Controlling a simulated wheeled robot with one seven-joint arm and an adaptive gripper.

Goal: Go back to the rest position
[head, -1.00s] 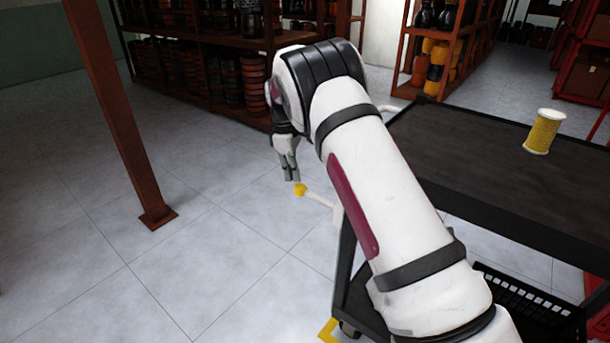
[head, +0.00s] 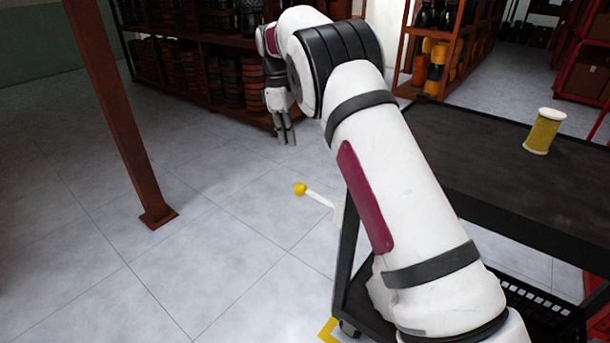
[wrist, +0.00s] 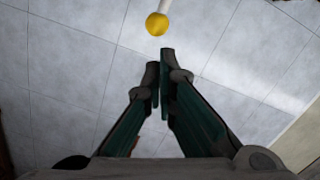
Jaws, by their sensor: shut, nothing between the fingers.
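My gripper (head: 286,138) hangs pointing down over the floor, left of the black cart, in the head view. Its fingers are close together and empty. In the wrist view my gripper (wrist: 160,65) shows its two fingertips nearly meeting over the tiled floor. My white arm reaches up and across the middle of the head view and hides part of the cart.
The black cart (head: 470,150) stands at the right with a yellow spool (head: 543,131) on its top. A yellow-tipped lever (head: 300,189) sticks out from its left side. A brown post (head: 118,120) stands at the left. Shelves (head: 190,38) line the back. The left floor is clear.

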